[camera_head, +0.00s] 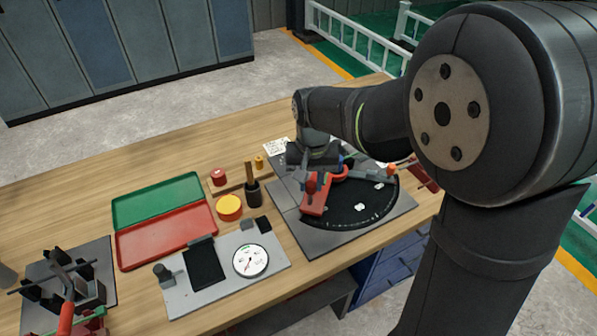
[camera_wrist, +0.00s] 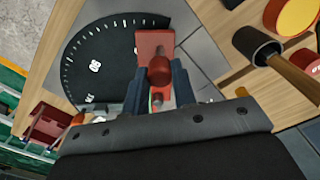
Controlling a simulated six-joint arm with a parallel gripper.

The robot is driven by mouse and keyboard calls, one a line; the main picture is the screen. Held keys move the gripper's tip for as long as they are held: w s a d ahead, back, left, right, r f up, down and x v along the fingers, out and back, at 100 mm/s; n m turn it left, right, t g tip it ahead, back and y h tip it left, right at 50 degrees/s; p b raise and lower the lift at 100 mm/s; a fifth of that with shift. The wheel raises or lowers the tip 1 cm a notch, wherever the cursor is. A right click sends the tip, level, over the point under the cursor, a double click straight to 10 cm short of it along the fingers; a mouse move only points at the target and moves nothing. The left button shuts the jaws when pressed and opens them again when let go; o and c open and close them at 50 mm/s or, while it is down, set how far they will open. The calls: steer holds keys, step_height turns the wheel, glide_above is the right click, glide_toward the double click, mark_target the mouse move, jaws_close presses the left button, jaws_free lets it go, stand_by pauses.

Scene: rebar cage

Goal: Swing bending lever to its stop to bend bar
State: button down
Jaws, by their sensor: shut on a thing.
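The bending lever is a red arm with a red knob (camera_head: 311,186), lying over the dark round dial plate (camera_head: 352,212) of the bender. In the wrist view the lever's red block (camera_wrist: 154,44) lies beyond the knob (camera_wrist: 159,72). My gripper (camera_wrist: 160,86) is shut on the lever, with a dark finger on each side by the knob. In the head view my wrist partly covers this grip. A grey arm or bar with an orange end (camera_head: 391,170) extends right across the dial. I cannot tell how far the bar is bent.
A green and red tray (camera_head: 165,238) and a dark fixture (camera_head: 65,280) lie further left. The wooden table's back left is clear.

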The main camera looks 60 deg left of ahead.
steer(key=w+d+n, duration=0.7)
steer(key=w+n, duration=0.2)
steer(key=w+a+n, duration=0.3)
steer(key=w+n, duration=0.7)
steer(key=w, duration=0.2)
steer(key=shift+w+r+n, duration=0.15)
steer(key=shift+w+n, duration=0.25)
steer(key=shift+w, duration=0.1)
steer(key=c, duration=1.3)
jaws_free()
steer(key=shift+w+a, duration=0.1)
steer(key=shift+c, duration=0.2)
steer(key=shift+o, duration=0.8)
